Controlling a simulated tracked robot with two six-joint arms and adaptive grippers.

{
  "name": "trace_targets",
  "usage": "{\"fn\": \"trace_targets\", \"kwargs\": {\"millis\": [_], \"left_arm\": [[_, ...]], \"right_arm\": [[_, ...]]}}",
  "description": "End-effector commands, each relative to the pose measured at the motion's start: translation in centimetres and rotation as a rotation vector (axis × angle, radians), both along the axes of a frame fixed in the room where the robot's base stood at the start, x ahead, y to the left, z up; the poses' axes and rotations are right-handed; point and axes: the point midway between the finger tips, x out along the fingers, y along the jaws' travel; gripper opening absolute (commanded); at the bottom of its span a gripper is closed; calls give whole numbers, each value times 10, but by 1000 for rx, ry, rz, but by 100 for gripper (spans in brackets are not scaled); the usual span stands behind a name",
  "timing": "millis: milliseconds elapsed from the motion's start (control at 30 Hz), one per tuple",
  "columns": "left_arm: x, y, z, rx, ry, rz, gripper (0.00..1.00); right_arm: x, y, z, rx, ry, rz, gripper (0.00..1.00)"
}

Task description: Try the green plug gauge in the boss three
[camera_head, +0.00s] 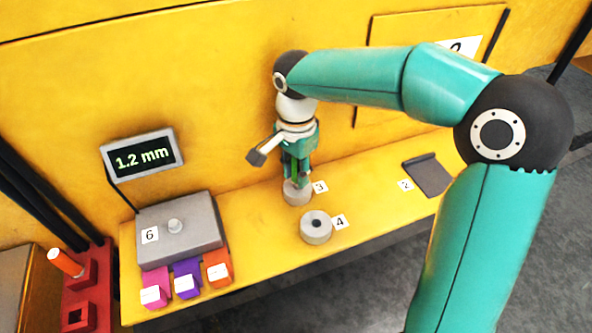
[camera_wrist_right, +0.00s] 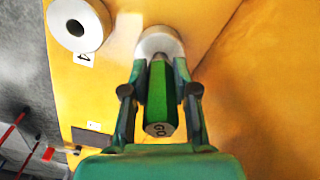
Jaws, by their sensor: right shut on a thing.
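My right gripper (camera_head: 297,178) is shut on the green plug gauge (camera_wrist_right: 160,98), a hexagonal green handle with "GO" on its end. In the head view it points down at boss three (camera_head: 297,193), a short grey cylinder beside the label 3 (camera_head: 320,187). In the right wrist view the gauge's far end meets the pale top of that boss (camera_wrist_right: 158,42). The boss's bore is hidden, so I cannot tell whether the gauge is in it. My left gripper is not in view.
Boss four (camera_head: 316,229), with an open bore, stands close in front. A grey block (camera_head: 180,230) marked 6, coloured holders, a display (camera_head: 143,157) reading 1.2 mm and a red rack (camera_head: 88,285) are at left. A dark plate (camera_head: 428,177) lies at right. A yellow wall rises behind.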

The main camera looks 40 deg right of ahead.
Motion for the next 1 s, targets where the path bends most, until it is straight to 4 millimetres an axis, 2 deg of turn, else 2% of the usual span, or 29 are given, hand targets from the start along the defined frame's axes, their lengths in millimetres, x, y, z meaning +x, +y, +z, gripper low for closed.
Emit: {"fn": "trace_targets", "kwargs": {"millis": [467, 500, 667, 1000], "left_arm": [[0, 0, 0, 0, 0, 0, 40], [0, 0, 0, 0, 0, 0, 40], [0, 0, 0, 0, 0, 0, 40], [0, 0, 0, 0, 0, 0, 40]], "right_arm": [[0, 0, 0, 0, 0, 0, 0], [0, 0, 0, 0, 0, 0, 30], [0, 0, 0, 0, 0, 0, 56], [0, 0, 1, 0, 0, 0, 57]]}}
